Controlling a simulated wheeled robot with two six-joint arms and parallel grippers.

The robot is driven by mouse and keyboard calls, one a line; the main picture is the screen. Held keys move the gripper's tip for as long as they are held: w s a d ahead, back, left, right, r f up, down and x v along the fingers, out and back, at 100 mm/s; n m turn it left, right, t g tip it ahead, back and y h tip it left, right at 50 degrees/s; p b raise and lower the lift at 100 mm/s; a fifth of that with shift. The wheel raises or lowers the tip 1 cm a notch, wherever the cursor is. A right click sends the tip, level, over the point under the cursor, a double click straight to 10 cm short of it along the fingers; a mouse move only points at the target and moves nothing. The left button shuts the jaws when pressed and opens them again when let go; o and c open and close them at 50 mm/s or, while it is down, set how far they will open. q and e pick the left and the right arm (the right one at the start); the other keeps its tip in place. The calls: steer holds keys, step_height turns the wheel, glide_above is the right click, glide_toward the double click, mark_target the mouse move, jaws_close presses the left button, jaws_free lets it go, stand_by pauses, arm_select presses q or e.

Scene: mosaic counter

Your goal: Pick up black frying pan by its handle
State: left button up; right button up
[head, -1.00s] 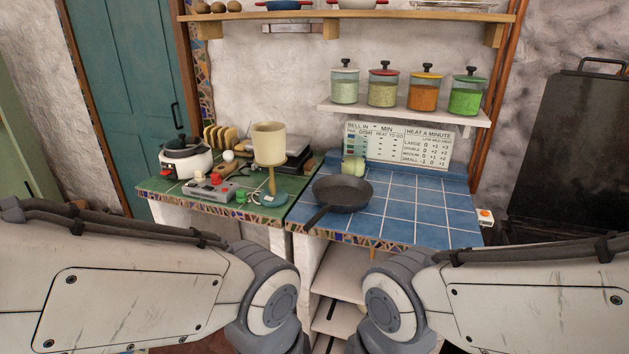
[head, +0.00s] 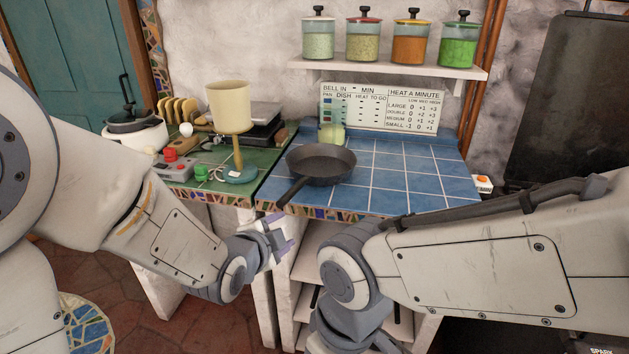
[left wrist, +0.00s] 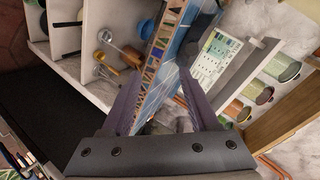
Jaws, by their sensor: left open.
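The black frying pan (head: 322,160) sits on the blue tiled counter (head: 405,190), near its left side. Its handle (head: 292,190) points toward the front left and reaches the mosaic front edge. My left gripper (head: 279,236) is open and empty, below and in front of the handle, apart from it. In the left wrist view, the open left gripper (left wrist: 160,95) has the counter's mosaic edge and blue tiles between and beyond its fingers. The pan cannot be made out there. My right arm comes in from the right in the head view, but its gripper fingers are not visible.
The green counter (head: 180,188) at left holds a cream lamp (head: 229,108), a white cooker (head: 136,135) and a grey control box (head: 176,168). A green-white jar (head: 331,132) stands behind the pan. A shelf (head: 385,70) holds jars above. The counter's right part is clear.

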mark_target(289, 191)
arm_select(q)
steer(key=w+m+t, duration=0.1)
steer(key=w, duration=0.1)
steer(key=w+m+t+b, duration=0.1)
steer(key=w, duration=0.2)
steer(key=w+m+t, duration=0.1)
steer(key=w, duration=0.2)
steer(key=shift+w+a+t+h, duration=0.2)
steer(key=shift+t+h, duration=0.1)
steer(key=shift+t, duration=0.1)
steer(key=x, duration=0.5)
steer(key=shift+w+d+p, duration=0.2)
steer(key=shift+p, duration=0.15)
arm_select(e)
steer(key=shift+f, duration=0.75)
arm_select(q)
jaws_close()
steer(key=shift+r, duration=0.25)
